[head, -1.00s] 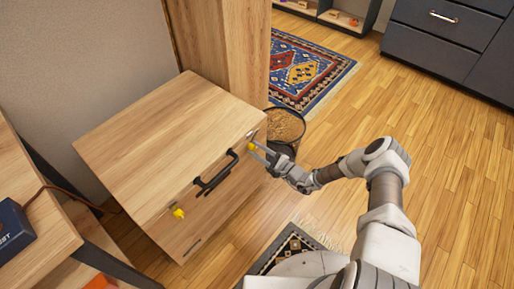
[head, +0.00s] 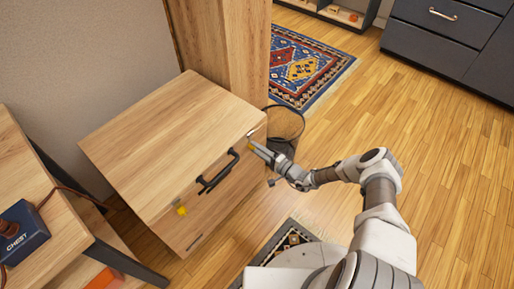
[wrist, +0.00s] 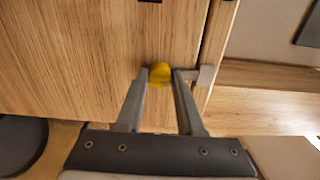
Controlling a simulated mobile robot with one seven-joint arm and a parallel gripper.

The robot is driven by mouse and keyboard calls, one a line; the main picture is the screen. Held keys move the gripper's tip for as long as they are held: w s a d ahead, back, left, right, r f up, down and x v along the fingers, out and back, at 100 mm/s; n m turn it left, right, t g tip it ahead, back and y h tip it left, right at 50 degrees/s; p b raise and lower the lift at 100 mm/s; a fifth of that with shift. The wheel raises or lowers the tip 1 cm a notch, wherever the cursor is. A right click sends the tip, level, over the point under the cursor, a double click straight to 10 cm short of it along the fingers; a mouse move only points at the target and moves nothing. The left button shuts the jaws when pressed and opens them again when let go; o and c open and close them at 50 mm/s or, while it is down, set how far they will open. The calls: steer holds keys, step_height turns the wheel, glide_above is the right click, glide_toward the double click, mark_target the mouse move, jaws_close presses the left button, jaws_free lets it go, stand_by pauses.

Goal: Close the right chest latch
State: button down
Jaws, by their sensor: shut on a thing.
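The wooden chest (head: 160,135) stands on the floor with its lid down and a black handle (head: 218,171) on its front. The right latch has a yellow knob (wrist: 159,75), mostly hidden by my fingers in the head view. My gripper (head: 258,150) is at the right end of the chest front, shut on this knob. In the wrist view my two fingers stand on either side of the knob. A light metal piece (wrist: 206,76) shows just right of the fingers, at the panel's edge. The left latch's yellow knob (head: 182,210) sits at the left of the front.
A table with a dark blue box (head: 22,234) reading CHEST is at the left. A round bin (head: 285,124) stands close behind my gripper. A wooden panel (head: 220,65) rises behind the chest. Open floor lies to the right, with a small rug (head: 292,240) below.

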steer(key=shift+d, duration=0.1)
stand_by(0.5)
steer(key=c, duration=0.6)
jaws_free()
steer(key=shift+o, duration=0.2)
steer(key=p+v, duration=0.3)
steer(key=v, duration=1.4)
steer(key=shift+p, duration=0.35)
steer(key=shift+s+d, duration=0.15)
